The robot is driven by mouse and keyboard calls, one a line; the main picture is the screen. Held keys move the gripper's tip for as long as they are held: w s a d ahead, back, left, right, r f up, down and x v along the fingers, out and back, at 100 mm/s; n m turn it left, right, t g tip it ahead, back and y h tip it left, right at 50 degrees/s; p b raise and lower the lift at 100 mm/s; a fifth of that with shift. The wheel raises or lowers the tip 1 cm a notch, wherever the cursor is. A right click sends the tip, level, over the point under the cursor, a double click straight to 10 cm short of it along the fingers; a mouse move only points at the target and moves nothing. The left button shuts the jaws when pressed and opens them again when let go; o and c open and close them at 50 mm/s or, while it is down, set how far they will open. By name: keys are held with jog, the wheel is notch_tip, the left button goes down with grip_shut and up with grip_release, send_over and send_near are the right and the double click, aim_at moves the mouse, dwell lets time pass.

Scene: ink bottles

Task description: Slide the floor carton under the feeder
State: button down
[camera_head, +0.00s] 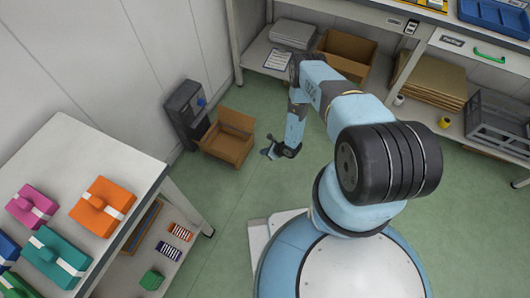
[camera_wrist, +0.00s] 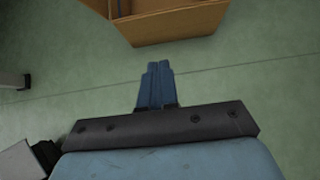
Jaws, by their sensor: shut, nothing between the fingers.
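The open cardboard carton (camera_head: 226,147) stands on the green floor, against the front of the dark grey feeder (camera_head: 186,108) by the wall. In the wrist view the near wall of the carton (camera_wrist: 178,24) shows at the top edge. My gripper (camera_head: 272,150) is shut and empty, low over the floor to the right of the carton and apart from it. In the wrist view the closed blue fingers of my gripper (camera_wrist: 158,66) point towards the carton, with a strip of floor between. Whether part of the carton is under the feeder I cannot tell.
A white table (camera_head: 78,160) with coloured boxes stands at the left; its leg (camera_head: 188,205) comes near the carton's side. A workbench with a lower shelf (camera_head: 262,55) holds another open carton (camera_head: 347,54) at the back. The floor (camera_head: 225,205) in front is clear.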

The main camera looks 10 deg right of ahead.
jog(key=shift+s+d+r, duration=0.1)
jog(key=shift+d+r, duration=0.05)
jog(key=shift+r, duration=0.05)
jog(key=c, duration=1.8)
grip_release()
